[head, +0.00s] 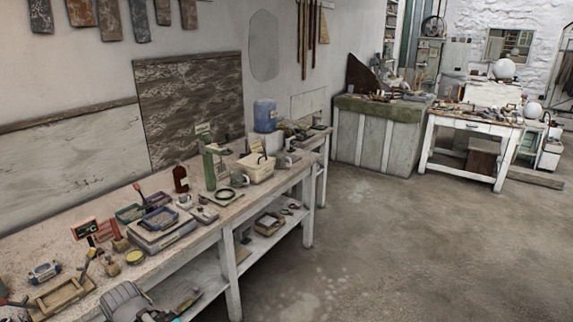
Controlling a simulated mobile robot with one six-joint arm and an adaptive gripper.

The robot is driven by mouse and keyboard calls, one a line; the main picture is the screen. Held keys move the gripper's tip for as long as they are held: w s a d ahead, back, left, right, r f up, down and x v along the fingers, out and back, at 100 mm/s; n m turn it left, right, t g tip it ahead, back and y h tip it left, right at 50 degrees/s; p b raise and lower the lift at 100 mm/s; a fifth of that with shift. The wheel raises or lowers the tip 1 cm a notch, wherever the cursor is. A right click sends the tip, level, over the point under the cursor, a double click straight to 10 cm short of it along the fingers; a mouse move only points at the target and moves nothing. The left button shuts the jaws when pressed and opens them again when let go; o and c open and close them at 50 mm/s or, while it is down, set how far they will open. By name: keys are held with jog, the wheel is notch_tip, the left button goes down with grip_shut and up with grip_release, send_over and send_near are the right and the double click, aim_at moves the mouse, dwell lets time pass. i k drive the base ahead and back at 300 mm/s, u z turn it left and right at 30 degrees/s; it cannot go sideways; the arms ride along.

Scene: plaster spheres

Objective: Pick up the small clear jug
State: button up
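A small greyish, see-through-looking jug or mug (239,178) stands on the long workbench (60,250), right of a green bottle (209,170). A similar small grey vessel (283,161) stands farther along the bench. At this size I cannot tell for sure which one is the small clear jug. A rounded grey part of my own arm shows at the bottom left, in front of the bench edge.
A cream box (256,167) and a large blue water container (265,116) stand near the vessels. Several trays, a brown bottle (181,179) and tools crowd the bench's near half. A lower shelf holds a box (268,223). The concrete floor (390,250) to the right is clear.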

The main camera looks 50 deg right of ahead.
aim_at(281, 159)
jog(key=z, duration=1.6)
